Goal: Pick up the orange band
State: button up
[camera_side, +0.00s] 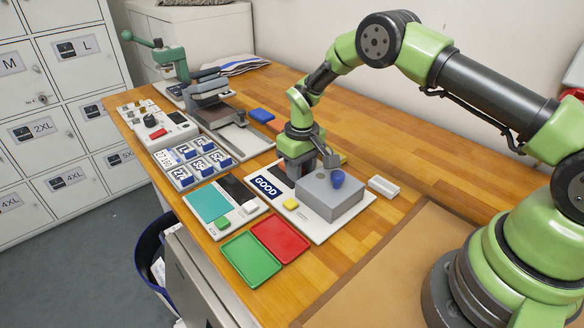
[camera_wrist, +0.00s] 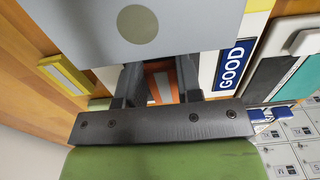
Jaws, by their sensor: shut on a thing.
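The orange band (camera_wrist: 165,87), with pale stripes beside the orange, shows between the two fingers of my gripper (camera_wrist: 159,78) in the wrist view. The gripper is shut on it, low over the white board (camera_side: 322,233) with the GOOD label. In the side view my gripper (camera_side: 294,172) points down just behind and left of a grey block (camera_side: 330,200). The band cannot be made out there. The block and the fingers hide part of the band in the wrist view, so I cannot tell whether it still touches the board.
A red tray (camera_side: 281,236) and a green tray (camera_side: 249,258) lie at the table's front edge. A small white block (camera_side: 383,187) lies to the right. Size-numbered boxes (camera_side: 205,160) stand left.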

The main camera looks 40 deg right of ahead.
notch_tip(320, 180, up, 9)
jog(key=s+r, duration=0.8)
jog(key=s, duration=0.5)
jog(key=w+f, duration=0.7)
jog(key=w, duration=0.6)
notch_tip(320, 180, down, 10)
jog(key=shift+r, duration=0.2)
jog(key=shift+f, duration=0.2)
jog(key=o, duration=1)
jog(key=shift+c, duration=0.2)
